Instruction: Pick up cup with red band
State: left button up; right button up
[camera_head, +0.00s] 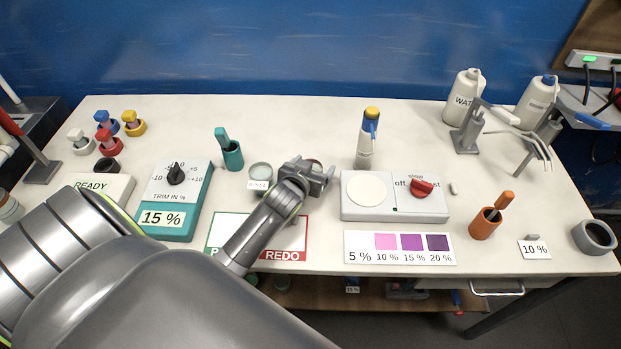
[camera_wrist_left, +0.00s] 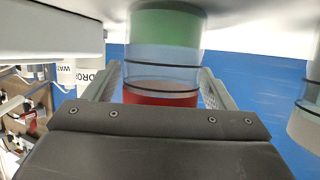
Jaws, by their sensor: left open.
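The cup with the red band (camera_wrist_left: 160,97) stands between the two fingers of my left gripper (camera_wrist_left: 160,80) in the left wrist view. It is clear, with dark rings, a red band at the end nearer the gripper and green at the other end. A gap shows beside each finger. In the head view my left gripper (camera_head: 311,170) is open over the middle of the table and hides most of the cup; only a small reddish part of its top (camera_head: 315,163) shows. My right gripper is not in view.
A clear cup (camera_head: 260,170) with a label stands just left of the gripper. A grey switch box (camera_head: 395,210) is close on the right, with a blue-and-yellow pen-like tool (camera_head: 367,140) behind it. The green-and-red card (camera_head: 290,255) lies in front. The table behind the gripper is clear.

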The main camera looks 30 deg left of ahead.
pick_arm(q)
jog(key=shift+c, duration=0.3)
jog(key=c, duration=1.1)
